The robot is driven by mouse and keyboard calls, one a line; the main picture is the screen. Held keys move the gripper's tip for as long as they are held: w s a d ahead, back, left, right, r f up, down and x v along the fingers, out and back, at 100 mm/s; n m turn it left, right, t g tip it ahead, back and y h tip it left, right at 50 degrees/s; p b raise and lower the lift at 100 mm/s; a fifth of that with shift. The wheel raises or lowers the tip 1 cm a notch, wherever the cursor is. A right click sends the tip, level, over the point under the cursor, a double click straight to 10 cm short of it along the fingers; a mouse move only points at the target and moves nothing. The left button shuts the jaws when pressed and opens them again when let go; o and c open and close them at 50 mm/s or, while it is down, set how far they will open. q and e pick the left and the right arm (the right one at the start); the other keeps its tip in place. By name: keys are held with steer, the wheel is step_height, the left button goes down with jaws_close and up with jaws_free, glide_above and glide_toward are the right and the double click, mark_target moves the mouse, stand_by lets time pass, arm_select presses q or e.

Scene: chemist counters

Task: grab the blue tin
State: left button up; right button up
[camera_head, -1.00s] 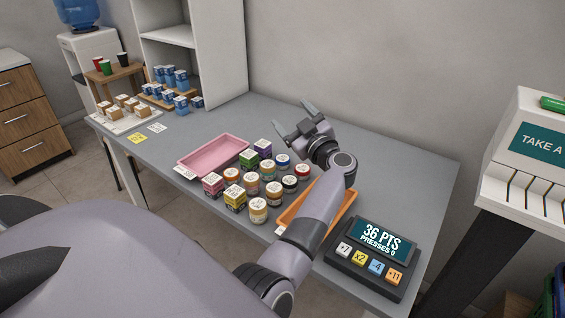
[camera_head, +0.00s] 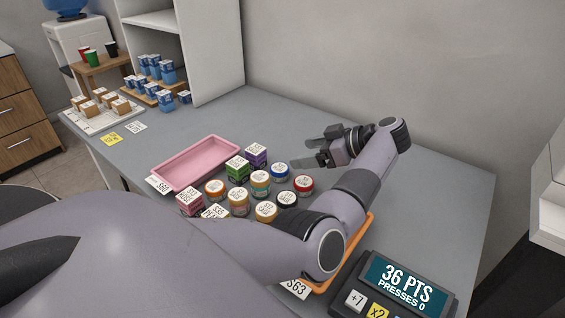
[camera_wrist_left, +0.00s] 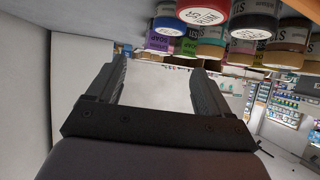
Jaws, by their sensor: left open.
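The blue tin (camera_head: 280,171) is a small round jar with a white lid label, standing on the grey counter at the back of a group of tins and boxes. It also shows in the left wrist view (camera_wrist_left: 167,26), near the top edge between a purple box and a red tin. My left gripper (camera_head: 312,151) is open and empty, just behind and right of the blue tin, its fingers pointing left. In the left wrist view its fingers (camera_wrist_left: 158,70) are apart with nothing between them. My right gripper is not in view.
A red tin (camera_head: 303,184), a green box (camera_head: 238,168) and a purple box (camera_head: 256,154) stand close by. A pink tray (camera_head: 196,160) lies to the left. My arm partly covers an orange tray (camera_head: 362,238). The counter behind the tins is clear.

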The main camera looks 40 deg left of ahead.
mark_target(280, 167)
arm_select(q)
steer(key=shift+s+d+f+b, duration=0.15)
steer(key=shift+f+b, duration=0.25)
steer(key=shift+f, duration=0.15)
steer(key=shift+s+d+f+b, duration=0.1)
steer(key=shift+f+b, duration=0.3)
steer(key=shift+f, duration=0.15)
steer(key=shift+a+f, duration=0.1)
steer(key=shift+f, duration=0.15)
steer(key=x, duration=0.6)
steer(key=shift+s+p, duration=0.2)
steer(key=shift+p, duration=0.15)
steer(key=shift+s+a+f, duration=0.1)
steer(key=shift+a+f, duration=0.2)
steer(key=shift+a, duration=0.1)
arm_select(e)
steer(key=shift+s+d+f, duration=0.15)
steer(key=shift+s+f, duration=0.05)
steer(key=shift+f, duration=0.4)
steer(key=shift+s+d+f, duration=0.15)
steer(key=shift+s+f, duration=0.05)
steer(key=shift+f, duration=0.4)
arm_select(q)
steer(key=c, duration=1.1)
